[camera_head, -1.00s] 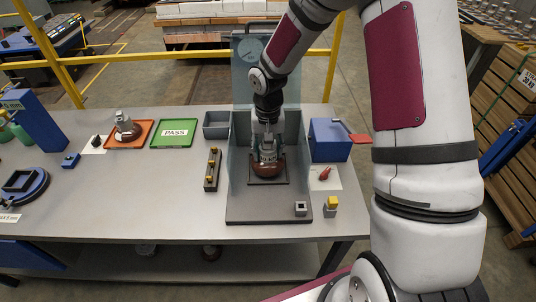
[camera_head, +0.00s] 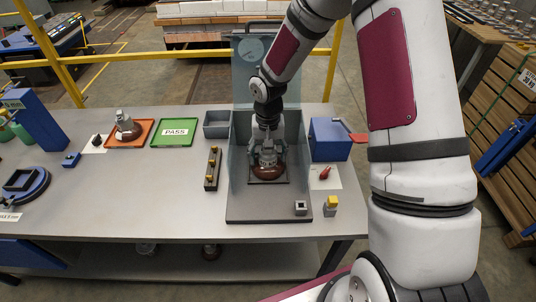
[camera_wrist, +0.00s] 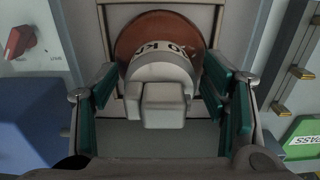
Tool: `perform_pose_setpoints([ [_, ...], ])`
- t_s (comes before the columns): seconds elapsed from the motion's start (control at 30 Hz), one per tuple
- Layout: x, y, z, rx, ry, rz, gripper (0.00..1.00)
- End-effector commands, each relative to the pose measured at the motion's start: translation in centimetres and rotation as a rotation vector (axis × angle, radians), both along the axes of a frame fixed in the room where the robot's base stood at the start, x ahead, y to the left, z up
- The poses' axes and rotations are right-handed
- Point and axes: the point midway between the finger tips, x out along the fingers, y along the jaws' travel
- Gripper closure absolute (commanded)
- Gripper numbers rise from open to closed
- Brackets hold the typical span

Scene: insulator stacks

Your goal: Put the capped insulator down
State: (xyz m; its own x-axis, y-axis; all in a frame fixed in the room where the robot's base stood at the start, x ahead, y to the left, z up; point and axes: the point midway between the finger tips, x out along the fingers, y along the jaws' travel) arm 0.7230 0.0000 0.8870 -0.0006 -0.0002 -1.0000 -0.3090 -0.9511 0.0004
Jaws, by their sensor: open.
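The capped insulator (camera_head: 267,171) is a brown disc with a grey metal cap. It stands upright on the dark square plate (camera_head: 284,182) inside the grey open-fronted test box (camera_head: 236,207). In the wrist view the insulator's brown disc (camera_wrist: 137,40) carries partly hidden lettering, and its grey cap (camera_wrist: 162,85) points toward the camera. My gripper (camera_head: 267,150) is right above the insulator. In the wrist view the green-padded fingers of my gripper (camera_wrist: 162,112) stand apart on both sides of the cap, with gaps between pads and cap.
A green PASS tray (camera_head: 174,142) is empty. An orange tray (camera_head: 143,141) holds another insulator (camera_head: 126,126). A grey bin (camera_head: 216,124), a bar with brass pegs (camera_head: 212,169) and a blue box (camera_head: 330,139) stand close around the test box.

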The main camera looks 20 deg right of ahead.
Motion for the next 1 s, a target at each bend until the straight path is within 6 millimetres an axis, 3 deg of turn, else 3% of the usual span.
perform_pose_setpoints([
  [0.17,0.1,-0.1,1.7,-0.001,-0.004,-0.002,0.33],
  [0.6,0.1,0.0,10.1,-0.001,-0.005,-0.002,0.33],
  [0.87,-0.1,0.0,12.4,-0.003,-0.004,0.002,0.33],
  [1.0,-1.0,-0.2,14.5,-0.026,-0.024,0.023,0.33],
])
